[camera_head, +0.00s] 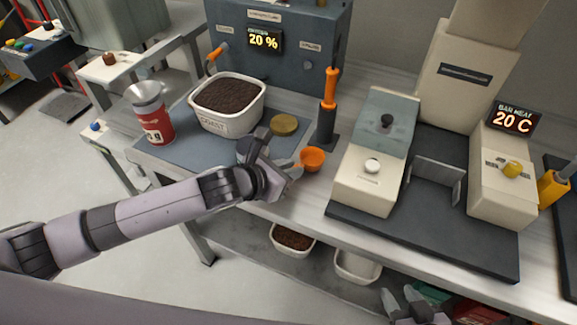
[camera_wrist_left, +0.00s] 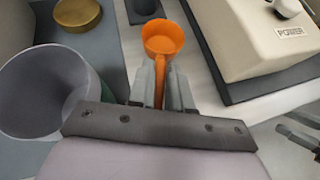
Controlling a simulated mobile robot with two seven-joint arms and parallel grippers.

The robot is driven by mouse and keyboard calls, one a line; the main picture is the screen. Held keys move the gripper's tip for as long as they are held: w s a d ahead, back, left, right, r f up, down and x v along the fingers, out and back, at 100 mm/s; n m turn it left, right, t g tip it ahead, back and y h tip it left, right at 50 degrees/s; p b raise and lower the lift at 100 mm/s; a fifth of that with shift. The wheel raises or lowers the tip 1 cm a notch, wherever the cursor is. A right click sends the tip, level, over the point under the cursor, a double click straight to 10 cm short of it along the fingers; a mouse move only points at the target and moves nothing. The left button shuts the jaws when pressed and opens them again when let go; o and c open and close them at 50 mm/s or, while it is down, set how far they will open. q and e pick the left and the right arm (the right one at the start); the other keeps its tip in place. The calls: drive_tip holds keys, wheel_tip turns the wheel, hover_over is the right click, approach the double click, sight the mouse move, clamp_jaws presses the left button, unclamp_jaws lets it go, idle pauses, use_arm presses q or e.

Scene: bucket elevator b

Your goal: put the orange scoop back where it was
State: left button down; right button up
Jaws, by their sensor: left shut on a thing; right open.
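The orange scoop (camera_head: 313,160) is at the front of the bench, left of the cream machine with the grey lid. My left gripper (camera_head: 292,168) is shut on its handle. In the left wrist view the scoop (camera_wrist_left: 162,36) has its round bowl pointing away, with its handle running back between the fingers (camera_wrist_left: 160,85). I cannot tell whether the bowl touches the bench. My right gripper (camera_head: 412,303) is open and empty, low at the front, below the bench edge.
A white tub (camera_head: 230,127) of dark grounds, a red can (camera_head: 153,125) with a funnel and a brass disc (camera_head: 284,124) stand on the grey mat. An orange-handled tool (camera_head: 329,95) stands upright behind the scoop. A grey open cup (camera_wrist_left: 45,92) is beside my left gripper.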

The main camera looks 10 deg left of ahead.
use_arm(q)
drive_tip(key=shift+f, duration=0.35)
drive_tip(key=c, duration=1)
unclamp_jaws()
